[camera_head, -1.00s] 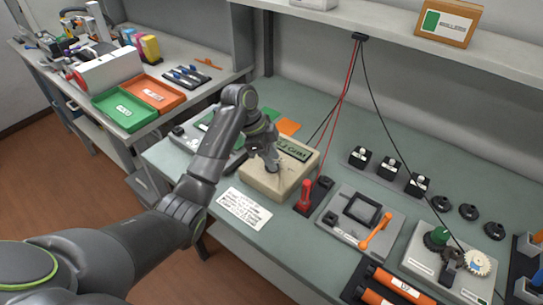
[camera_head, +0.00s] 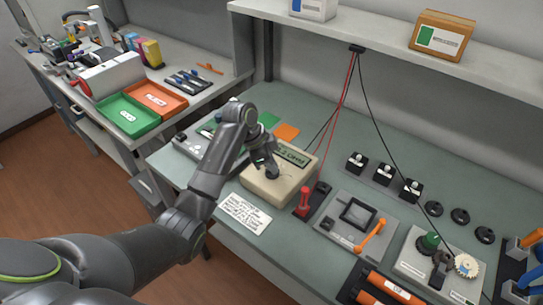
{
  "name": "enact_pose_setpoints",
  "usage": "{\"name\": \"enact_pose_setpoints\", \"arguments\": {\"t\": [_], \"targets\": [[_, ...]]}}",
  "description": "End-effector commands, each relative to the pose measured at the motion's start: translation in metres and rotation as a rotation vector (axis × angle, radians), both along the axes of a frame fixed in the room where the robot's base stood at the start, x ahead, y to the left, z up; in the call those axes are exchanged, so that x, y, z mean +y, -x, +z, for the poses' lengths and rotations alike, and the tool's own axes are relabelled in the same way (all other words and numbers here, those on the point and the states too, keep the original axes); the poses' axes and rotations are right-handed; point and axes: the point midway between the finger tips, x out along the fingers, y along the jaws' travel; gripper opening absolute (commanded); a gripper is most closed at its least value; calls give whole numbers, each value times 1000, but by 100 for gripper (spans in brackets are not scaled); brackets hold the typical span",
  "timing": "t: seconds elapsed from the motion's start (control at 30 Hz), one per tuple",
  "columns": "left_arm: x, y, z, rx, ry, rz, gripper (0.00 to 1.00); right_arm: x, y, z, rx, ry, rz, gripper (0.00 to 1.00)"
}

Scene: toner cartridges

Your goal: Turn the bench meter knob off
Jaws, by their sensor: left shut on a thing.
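The bench meter (camera_head: 262,188) is a beige box with a dark green display (camera_head: 293,155) on its sloped top, in the middle of the bench. My left gripper (camera_head: 271,172) points down onto the meter's top face, just in front of the display. It is shut on the meter's knob, which is mostly hidden by the fingers. My right gripper does not show.
A red-handled tester (camera_head: 304,203) stands right beside the meter, with red and black leads hanging from the shelf behind. A white printed card (camera_head: 243,213) lies in front. A grey fixture with an orange lever (camera_head: 370,237) is further right.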

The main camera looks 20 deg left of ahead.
Motion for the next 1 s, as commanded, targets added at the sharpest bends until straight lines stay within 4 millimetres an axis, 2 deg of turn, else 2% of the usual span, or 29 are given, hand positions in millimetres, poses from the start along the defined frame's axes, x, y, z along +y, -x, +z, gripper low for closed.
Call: {"name": "enact_pose_setpoints", "arguments": {"t": [0.03, 0.4, 0.7, 1.0], "targets": [[0, 2, 8, 3, 1, 45, 0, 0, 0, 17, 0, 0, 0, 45], [-1, 2, 8, 2, 1, 396, 0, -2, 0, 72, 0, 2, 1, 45], [-2, 2, 7, 1, 0, 682, 0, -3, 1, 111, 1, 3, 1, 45], [-3, 1, 6, -1, -1, 965, 0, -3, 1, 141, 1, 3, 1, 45]]}}
